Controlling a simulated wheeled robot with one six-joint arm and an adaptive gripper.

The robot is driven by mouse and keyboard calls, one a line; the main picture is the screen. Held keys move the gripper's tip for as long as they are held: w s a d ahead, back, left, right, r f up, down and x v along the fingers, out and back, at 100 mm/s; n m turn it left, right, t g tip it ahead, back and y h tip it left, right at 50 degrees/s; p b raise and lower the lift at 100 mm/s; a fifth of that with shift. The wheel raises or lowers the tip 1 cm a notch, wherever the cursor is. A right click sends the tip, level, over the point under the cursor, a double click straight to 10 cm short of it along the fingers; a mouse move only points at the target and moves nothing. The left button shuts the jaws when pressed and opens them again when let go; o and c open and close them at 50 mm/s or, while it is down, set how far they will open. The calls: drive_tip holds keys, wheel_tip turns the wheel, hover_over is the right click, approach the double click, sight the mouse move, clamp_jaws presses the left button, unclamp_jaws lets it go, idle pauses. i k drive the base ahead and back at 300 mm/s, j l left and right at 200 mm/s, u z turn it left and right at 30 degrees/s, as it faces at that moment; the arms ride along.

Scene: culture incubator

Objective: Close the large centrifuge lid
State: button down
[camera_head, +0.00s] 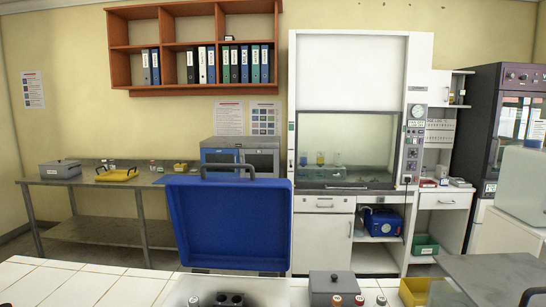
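A large blue lid (228,222) stands upright and open at the centre front, with its hollow inner side facing me. A dark handle (228,168) sits on its top edge. Below it, at the bottom edge of the picture, part of a grey body (192,288) with dark round holders (230,299) shows; this looks like the centrifuge, and most of it is cut off. My gripper is not in view.
A white tiled bench (80,283) runs along the front. A grey lidded box (333,287), several capped tubes and a yellow container (413,291) stand right of the lid. A grey panel (490,275) lies at the right. Behind are a steel table (95,178) and a fume hood (345,75).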

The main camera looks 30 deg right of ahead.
sight(238, 224)
drive_tip(key=i+j+z, duration=0.25)
drive_tip(key=j, duration=0.15)
drive_tip(key=j+z, duration=0.25)
drive_tip(key=i+j+z, duration=0.2)
drive_tip(key=j, duration=0.35)
drive_tip(key=j+z, duration=0.25)
drive_tip(key=j, duration=0.2)
